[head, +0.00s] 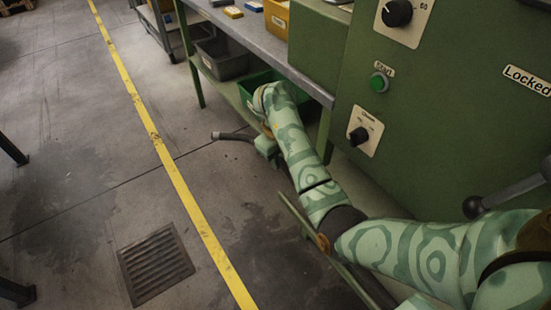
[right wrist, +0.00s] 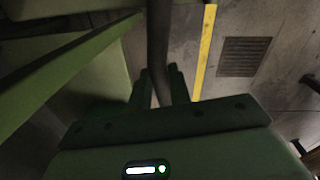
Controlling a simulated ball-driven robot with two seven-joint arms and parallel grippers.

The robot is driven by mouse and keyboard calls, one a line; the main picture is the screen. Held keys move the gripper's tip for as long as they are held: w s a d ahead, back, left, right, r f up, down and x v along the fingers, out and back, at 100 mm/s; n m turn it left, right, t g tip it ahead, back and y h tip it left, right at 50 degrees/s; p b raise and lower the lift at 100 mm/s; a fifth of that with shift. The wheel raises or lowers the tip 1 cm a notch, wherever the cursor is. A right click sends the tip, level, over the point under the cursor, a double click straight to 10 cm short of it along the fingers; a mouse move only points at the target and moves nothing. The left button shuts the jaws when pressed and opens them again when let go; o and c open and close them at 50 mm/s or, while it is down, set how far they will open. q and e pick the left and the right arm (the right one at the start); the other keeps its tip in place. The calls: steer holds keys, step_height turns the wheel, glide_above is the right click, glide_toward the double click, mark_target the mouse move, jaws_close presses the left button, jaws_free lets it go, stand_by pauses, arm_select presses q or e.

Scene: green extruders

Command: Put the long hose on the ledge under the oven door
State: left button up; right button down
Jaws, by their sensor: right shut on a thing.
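The long hose (head: 234,136) is dark grey with a lighter end. In the head view, this end sticks out to the left of my right gripper (head: 266,148), above the floor; most of the rest is hidden by my arm. In the right wrist view, the hose (right wrist: 158,45) runs up between the two fingers of my right gripper (right wrist: 159,86), which is shut on it. The green oven cabinet (head: 440,125) stands at the right. A narrow green ledge-like strip (head: 296,208) runs low along its front, partly behind my arm. The oven door is not clearly visible. My left gripper is not in view.
A workbench (head: 255,43) with bins stands beyond the gripper; a green bin (head: 258,82) and a grey bin (head: 222,62) sit on its lower shelf. A lever with a black knob (head: 474,207) juts out at right. The floor left, with yellow line (head: 165,160) and drain grate (head: 155,264), is clear.

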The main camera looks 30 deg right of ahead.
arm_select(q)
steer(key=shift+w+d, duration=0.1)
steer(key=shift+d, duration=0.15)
arm_select(e)
steer(key=shift+d, duration=0.55)
steer(key=c, duration=1.2)
jaws_free()
steer(key=shift+r, duration=0.15)
steer(key=r+p, duration=0.1)
steer(key=r, duration=0.1)
steer(key=r+p, duration=0.1)
steer(key=r, duration=0.1)
steer(key=r+p, duration=0.1)
steer(key=r, duration=0.1)
steer(key=shift+a+r+p, duration=0.25)
steer(key=shift+r+p, duration=0.05)
steer(key=shift+p, duration=0.05)
arm_select(q)
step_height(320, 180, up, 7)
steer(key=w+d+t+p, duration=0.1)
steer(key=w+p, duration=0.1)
steer(key=p, duration=0.3)
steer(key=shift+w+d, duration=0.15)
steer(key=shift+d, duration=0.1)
arm_select(e)
step_height(320, 180, up, 10)
steer(key=shift+s+a+f, duration=0.15)
steer(key=shift+a+f, duration=0.1)
steer(key=shift+a, duration=0.15)
